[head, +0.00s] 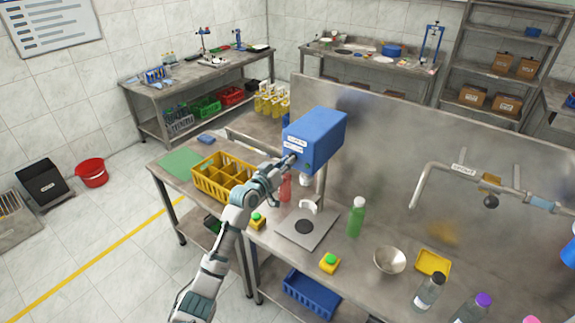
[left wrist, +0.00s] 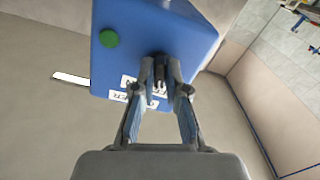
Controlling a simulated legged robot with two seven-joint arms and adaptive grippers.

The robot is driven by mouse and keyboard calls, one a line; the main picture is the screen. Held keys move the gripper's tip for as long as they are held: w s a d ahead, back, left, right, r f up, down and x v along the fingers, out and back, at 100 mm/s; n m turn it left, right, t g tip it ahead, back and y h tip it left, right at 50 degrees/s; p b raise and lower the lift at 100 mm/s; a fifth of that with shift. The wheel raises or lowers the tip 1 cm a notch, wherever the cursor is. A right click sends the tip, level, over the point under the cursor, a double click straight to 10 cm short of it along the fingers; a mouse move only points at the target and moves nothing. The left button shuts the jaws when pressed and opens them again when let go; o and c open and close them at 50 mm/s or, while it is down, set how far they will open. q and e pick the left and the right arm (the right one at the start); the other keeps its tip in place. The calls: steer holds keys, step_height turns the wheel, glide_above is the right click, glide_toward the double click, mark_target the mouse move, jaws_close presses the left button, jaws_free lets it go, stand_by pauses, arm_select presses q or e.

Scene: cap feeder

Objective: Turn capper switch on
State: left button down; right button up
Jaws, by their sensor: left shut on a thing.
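The capper is a blue box (head: 318,135) on a post above the steel bench, and it also fills the top of the left wrist view (left wrist: 185,40). Its face carries white labels and a round green button (left wrist: 109,38). My left gripper (head: 283,163) is at the labelled face. In the left wrist view its fingers (left wrist: 160,75) are shut on a small dark switch (left wrist: 160,87) beside the labels. The fingertips hide part of the switch, so its position cannot be told. My right gripper is not in view.
Below the capper is a steel plate with a dark disc (head: 304,226). A green bottle (head: 356,217), a yellow button box (head: 329,263) and a metal bowl (head: 390,260) stand to its right. A yellow crate (head: 205,187) sits at left. A steel back panel (head: 400,150) rises behind.

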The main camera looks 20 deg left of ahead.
arm_select(q)
steer(key=m, duration=0.9)
steer(key=shift+a, duration=0.1)
steer(key=shift+m, duration=0.3)
stand_by(0.4)
steer(key=c, duration=1.2)
jaws_free()
steer(key=v, duration=1.2)
steer(key=shift+w, duration=0.15)
